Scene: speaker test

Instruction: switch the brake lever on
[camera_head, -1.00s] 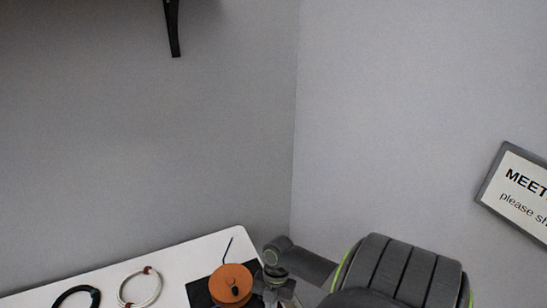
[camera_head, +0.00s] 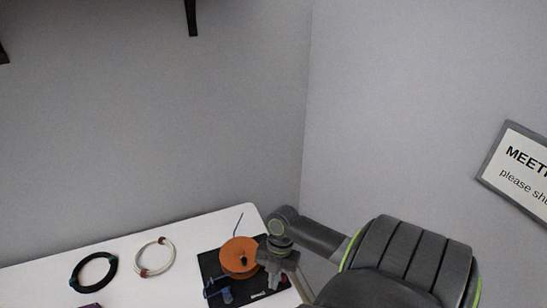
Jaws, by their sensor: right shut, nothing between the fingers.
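An orange spool (camera_head: 236,262) with a dark centre sits on a black base plate (camera_head: 257,293) at the right end of the white table. A small blue part (camera_head: 219,294) is at the plate's front left, and a thin dark rod (camera_head: 238,222) rises behind the spool. I cannot tell for certain which part is the brake lever or how it is set. My right gripper (camera_head: 271,280) points down at the spool's right side and covers part of its edge. It is shut and empty; I cannot tell whether it touches the spool. My left gripper is out of view.
A black cable coil (camera_head: 76,276) and a pale coil with red ties (camera_head: 138,262) lie on the white table (camera_head: 190,290) to the left. Grey walls close in the back; a sign (camera_head: 522,165) hangs at right.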

